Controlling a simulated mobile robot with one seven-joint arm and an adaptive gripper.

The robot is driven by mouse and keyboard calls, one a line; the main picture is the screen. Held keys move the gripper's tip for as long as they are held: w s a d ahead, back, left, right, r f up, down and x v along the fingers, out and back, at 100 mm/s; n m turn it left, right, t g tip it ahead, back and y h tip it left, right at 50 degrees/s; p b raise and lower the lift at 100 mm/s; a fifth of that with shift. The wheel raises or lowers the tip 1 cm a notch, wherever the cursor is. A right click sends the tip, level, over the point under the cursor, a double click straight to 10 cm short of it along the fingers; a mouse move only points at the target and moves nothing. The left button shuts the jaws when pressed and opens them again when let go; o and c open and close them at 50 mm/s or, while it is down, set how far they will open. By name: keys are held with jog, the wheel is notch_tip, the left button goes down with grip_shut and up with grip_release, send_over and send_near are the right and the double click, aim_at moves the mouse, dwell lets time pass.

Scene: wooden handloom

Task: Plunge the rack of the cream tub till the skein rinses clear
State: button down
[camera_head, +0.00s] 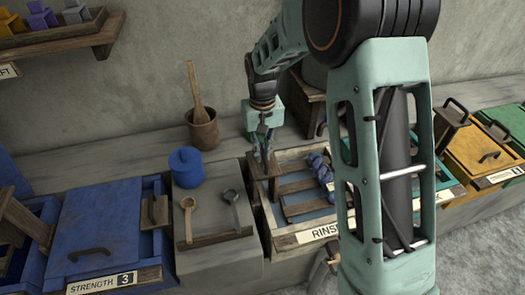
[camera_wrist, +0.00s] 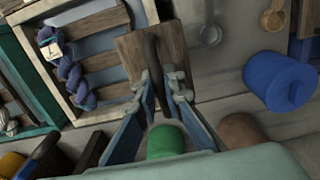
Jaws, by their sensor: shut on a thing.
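The cream tub (camera_head: 266,222), with a label reading RINS, the rest hidden, stands right of centre in the head view; its pale rim (camera_wrist: 58,100) also shows in the wrist view. A slatted wooden rack (camera_head: 298,187) lies in it over bluish water. A twisted blue-violet skein (camera_head: 320,168) lies across the slats; it shows with a pale tag in the wrist view (camera_wrist: 72,76). My arm hides the tub's right side.
A grey stand with two ladles (camera_head: 188,210) and a blue lidded pot (camera_head: 186,167) is left of the tub. A blue-lidded vat (camera_head: 100,225) stands farther left. A wooden pot with a stick (camera_head: 203,130) is behind. Teal, yellow (camera_head: 475,148) and green vats are right.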

jog(key=shift+f+b, duration=4.35)
jog(key=shift+f, duration=2.65)
jog(key=shift+s+d, duration=0.1)
jog(key=shift+r, duration=0.1)
notch_tip(320, 180, up, 15)
jog(key=p, duration=1)
jog(key=shift+r, duration=0.15)
jog(key=c, duration=0.8)
grip_release()
jog(key=shift+p, duration=0.3)
jog(key=shift+r+p, duration=2.3)
jog(key=shift+r, duration=1.15)
